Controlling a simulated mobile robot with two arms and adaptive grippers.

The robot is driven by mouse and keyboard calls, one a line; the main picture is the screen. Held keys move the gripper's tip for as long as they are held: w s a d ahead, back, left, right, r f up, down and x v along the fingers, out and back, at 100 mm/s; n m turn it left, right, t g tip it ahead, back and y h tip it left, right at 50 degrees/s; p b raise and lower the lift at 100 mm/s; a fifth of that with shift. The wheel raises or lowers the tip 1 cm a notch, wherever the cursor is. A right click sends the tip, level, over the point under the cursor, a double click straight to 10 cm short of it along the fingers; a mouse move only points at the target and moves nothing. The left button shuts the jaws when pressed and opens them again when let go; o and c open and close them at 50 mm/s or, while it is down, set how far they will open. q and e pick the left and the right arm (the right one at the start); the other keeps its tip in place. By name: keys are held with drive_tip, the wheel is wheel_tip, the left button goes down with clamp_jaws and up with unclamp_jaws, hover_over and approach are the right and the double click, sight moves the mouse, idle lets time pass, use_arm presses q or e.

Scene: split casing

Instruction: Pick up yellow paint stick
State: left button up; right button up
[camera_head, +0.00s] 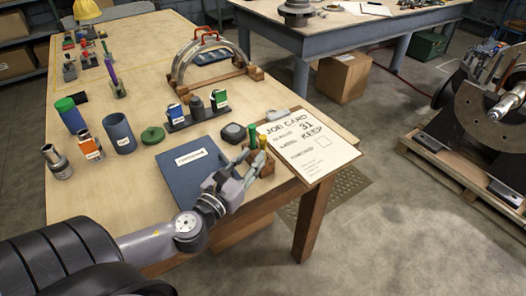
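A yellow paint stick (263,141) stands upright in a small wooden holder (267,165) near the table's front right edge. A green stick (252,133) stands beside it on the left. My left gripper (248,164) reaches in from the lower left, its fingers spread and close to the holder, just below the sticks in the picture. No stick shows between the fingers. The gripper covers part of the holder, and I cannot tell whether it touches it. My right gripper is not in view.
A blue folder (190,172) lies left of the sticks and a job card clipboard (308,146) lies right. A dark round-edged item (233,133) sits behind. The table edge is close.

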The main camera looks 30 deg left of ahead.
sight(261, 145)
use_arm(q)
drive_tip(key=shift+w+a, duration=0.1)
drive_tip(key=shift+w, duration=0.65)
drive_tip(key=shift+w+r+p, duration=0.15)
drive_tip(key=shift+w+p, duration=0.25)
drive_tip(key=shift+w, duration=0.1)
drive_tip(key=w+p, duration=0.1)
drive_tip(key=w, duration=0.2)
drive_tip(key=shift+w+a, duration=0.2)
drive_tip(key=shift+w, duration=0.45)
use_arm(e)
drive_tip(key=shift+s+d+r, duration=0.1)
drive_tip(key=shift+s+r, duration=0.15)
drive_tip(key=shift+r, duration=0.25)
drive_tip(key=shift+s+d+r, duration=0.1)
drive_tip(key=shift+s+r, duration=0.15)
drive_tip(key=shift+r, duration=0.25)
use_arm(q)
drive_tip(key=shift+c, duration=0.4)
drive_tip(key=c, duration=0.5)
clamp_jaws()
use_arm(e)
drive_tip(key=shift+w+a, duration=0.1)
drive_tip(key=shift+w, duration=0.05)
